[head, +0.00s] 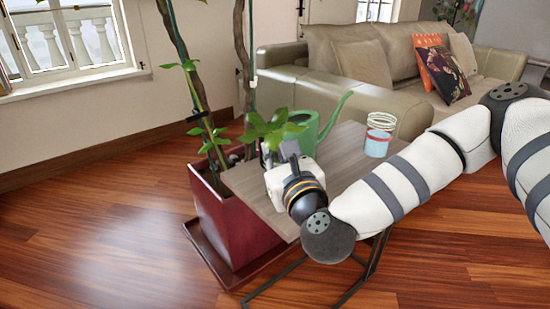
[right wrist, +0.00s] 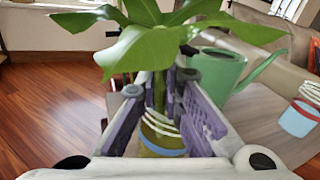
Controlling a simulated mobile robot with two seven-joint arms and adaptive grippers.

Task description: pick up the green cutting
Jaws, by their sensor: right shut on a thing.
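The green cutting (head: 266,131) shows its broad leaves above my right gripper (head: 282,153) at the table's left end. In the right wrist view its leaves (right wrist: 148,42) spread across the top, and its stem runs down between the purple-padded fingers of my right gripper (right wrist: 160,88), which is shut on it. Below the fingers, around the lower stem, a yellow-green vessel (right wrist: 162,140) with white rings and a blue band shows. Whether the stem still stands inside it cannot be told. My left gripper is not in view.
A green watering can (head: 316,128) stands close behind my gripper on the wooden table (head: 345,158). A light blue cup with white rings (head: 377,140) stands at the right. A red planter (head: 230,222) with tall stems is at the left; a sofa (head: 405,95) is behind.

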